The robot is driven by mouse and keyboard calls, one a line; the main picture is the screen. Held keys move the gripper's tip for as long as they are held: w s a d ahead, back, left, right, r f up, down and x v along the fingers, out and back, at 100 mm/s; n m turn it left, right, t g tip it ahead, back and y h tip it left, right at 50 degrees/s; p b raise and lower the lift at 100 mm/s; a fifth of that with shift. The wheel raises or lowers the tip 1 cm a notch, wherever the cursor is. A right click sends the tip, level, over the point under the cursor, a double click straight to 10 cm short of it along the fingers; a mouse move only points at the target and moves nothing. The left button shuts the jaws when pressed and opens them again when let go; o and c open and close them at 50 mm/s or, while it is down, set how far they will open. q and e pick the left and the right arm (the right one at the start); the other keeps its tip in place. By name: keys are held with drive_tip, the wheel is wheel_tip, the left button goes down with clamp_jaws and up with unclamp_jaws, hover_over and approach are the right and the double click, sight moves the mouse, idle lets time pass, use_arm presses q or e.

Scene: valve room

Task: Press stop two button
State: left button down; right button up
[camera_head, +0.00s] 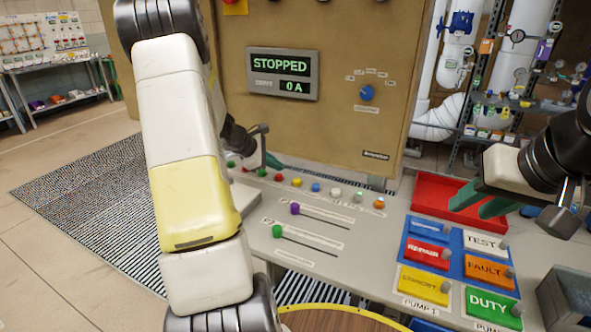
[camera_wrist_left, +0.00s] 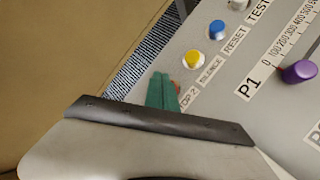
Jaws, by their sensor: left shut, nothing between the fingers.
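The stop two button is a red button (camera_head: 278,177) in the row on the grey console, left of the yellow button (camera_head: 297,182). In the left wrist view only a sliver of the red button (camera_wrist_left: 177,88) shows beside my fingers, above the partly covered "STOP 2" label (camera_wrist_left: 188,101). My left gripper (camera_head: 274,162) is shut and empty, its green fingertips right at the red button. I cannot tell whether they touch it. It also shows in the left wrist view (camera_wrist_left: 161,90). My right gripper (camera_head: 480,206) is open and empty near the red tray.
Other buttons stand close by, including a blue one (camera_head: 316,187). Purple (camera_head: 295,208) and green (camera_head: 278,231) slider knobs sit nearer. The panel display (camera_head: 283,74) reads STOPPED, 0 A. A red tray (camera_head: 430,196) and coloured label blocks (camera_head: 423,254) lie at right.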

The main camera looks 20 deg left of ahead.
sight(276, 177)
use_arm(q)
drive_tip(key=shift+r, duration=2.5)
drive_tip(key=s+d+r+m+g, duration=0.2)
drive_tip(key=s+d+r+m, duration=0.85)
drive_tip(key=s+d, duration=0.3)
drive_tip(key=s+d+r+m+y, duration=0.1)
drive_tip(key=s+d+m, duration=0.1)
drive_tip(key=s+m, duration=0.3)
drive_tip(key=s+d+r+m+y, duration=0.1)
drive_tip(key=s+m, duration=0.4)
drive_tip(key=s, duration=0.7)
drive_tip(key=shift+s+d+r+m+y, duration=0.3)
drive_tip(key=shift+d+r+m, duration=0.1)
drive_tip(key=shift+d, duration=0.2)
